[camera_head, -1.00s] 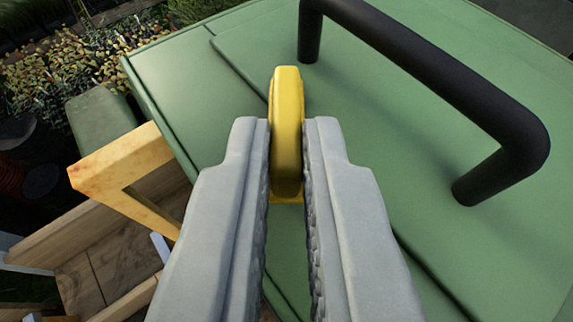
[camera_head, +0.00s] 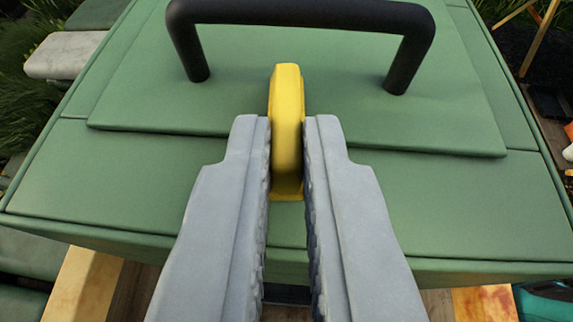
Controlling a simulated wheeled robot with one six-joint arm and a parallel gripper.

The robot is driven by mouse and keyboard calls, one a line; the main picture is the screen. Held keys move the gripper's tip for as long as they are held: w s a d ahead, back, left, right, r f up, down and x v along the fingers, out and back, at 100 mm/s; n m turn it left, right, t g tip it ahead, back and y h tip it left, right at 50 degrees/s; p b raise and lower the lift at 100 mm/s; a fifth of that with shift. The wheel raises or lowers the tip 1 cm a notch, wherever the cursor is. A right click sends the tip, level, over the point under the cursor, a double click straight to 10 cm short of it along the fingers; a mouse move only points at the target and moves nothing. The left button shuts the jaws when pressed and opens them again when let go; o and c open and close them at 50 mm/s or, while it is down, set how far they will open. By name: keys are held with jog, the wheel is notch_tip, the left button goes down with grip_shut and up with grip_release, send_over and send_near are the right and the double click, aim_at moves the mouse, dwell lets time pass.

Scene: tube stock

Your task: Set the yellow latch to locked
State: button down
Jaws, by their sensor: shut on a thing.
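The yellow latch (camera_head: 287,88) is a thick upright tab with a rounded end, near the middle of the view on the green lid. My gripper (camera_head: 286,150) is shut on it, one grey finger on each side. The latch's far end sticks out past the fingertips. The green box lid (camera_head: 130,185) fills most of the view, with a raised panel behind the latch. A black bar handle (camera_head: 310,13) stands on that panel beyond the latch. No lock marking shows, and the fingers hide part of the latch's base.
Pale wooden beams (camera_head: 85,285) show below the lid's near edge at left and right. A teal object (camera_head: 545,302) is at the bottom right corner. Plants and a grey slab (camera_head: 62,55) lie at the upper left. The lid beside my fingers is clear.

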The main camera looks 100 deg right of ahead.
jog(key=shift+w+m+g, duration=0.15)
jog(key=shift+m+g, duration=0.45)
jog(key=shift+g, duration=0.1)
jog(key=c, duration=1.5)
grip_release()
jog(key=shift+y, duration=0.3)
